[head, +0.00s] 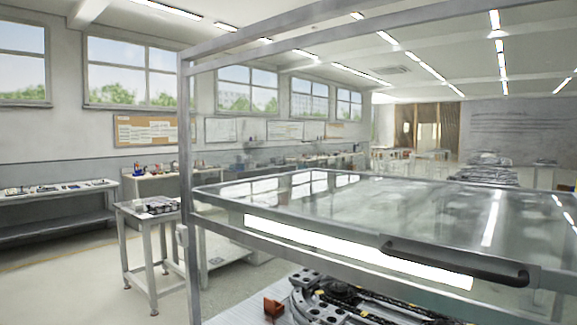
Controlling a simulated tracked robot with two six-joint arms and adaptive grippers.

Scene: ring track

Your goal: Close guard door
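The guard door (350,207) is a clear panel in a grey metal frame. It lies roughly level across the right half of the head view, inside a metal post frame, and looks raised above the machine. A dark bar handle (455,262) is on its front edge at the lower right. Below it, part of the ring track (335,305) shows at the bottom edge, with dark and silver parts; the rest is cut off. Neither of my grippers is in view.
An upright grey post (186,150) and top rails of the enclosure stand close in front. A small table (150,212) with parts is to the left behind the post. A workbench (60,190) stands along the left wall. Open floor lies at lower left.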

